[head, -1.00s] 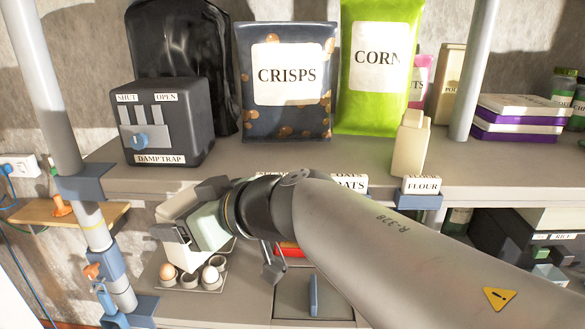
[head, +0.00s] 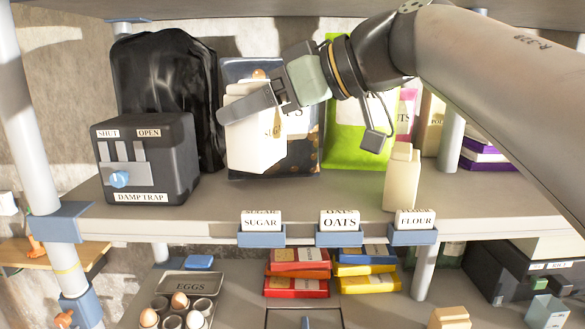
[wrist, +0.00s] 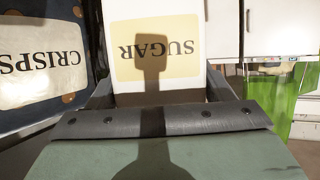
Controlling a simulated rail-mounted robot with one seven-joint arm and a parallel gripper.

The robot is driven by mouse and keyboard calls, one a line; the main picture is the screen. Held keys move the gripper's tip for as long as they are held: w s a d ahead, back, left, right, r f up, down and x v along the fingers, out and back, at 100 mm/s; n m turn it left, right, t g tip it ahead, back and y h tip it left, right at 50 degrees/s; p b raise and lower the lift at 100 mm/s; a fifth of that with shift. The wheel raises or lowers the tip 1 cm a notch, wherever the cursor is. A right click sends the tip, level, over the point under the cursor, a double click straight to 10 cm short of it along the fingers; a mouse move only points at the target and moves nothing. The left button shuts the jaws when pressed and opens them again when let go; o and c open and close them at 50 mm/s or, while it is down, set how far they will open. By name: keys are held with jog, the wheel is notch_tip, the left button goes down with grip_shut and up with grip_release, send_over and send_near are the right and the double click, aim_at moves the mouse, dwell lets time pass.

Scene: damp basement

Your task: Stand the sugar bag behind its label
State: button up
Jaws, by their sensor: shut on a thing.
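The sugar bag (head: 257,145) is a white upright block in the head view. My gripper (head: 250,105) is shut on its upper part. The bag is in front of the crisps bag, above and behind the blue-held SUGAR label (head: 261,222) on the shelf's front edge. Its bottom appears raised off the shelf, but the gap is hard to judge. In the wrist view the bag (wrist: 125,88) is between the fingers, its SUGAR print upside down.
The damp trap box (head: 150,160) stands left of the bag and the crisps bag (head: 300,150) behind it. A cream flour-coloured bag (head: 401,178) stands behind the FLOUR label (head: 415,220). Shelf (head: 320,200) behind the OATS label (head: 339,222) is bare.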

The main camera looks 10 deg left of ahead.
jog(key=w+f, duration=0.2)
jog(key=f, duration=0.1)
jog(key=w+a+f, duration=0.1)
jog(key=w+f, duration=0.2)
jog(key=w+a+f, duration=0.1)
jog(key=w+f, duration=0.2)
jog(key=shift+w+f, duration=0.2)
jog(key=shift+f, duration=0.55)
jog(key=shift+f, duration=0.1)
jog(key=o, duration=1.2)
jog(key=shift+f, duration=0.1)
jog(key=shift+o, duration=0.2)
jog(key=shift+r, duration=0.2)
jog(key=v, duration=1.2)
jog(key=shift+b, duration=0.45)
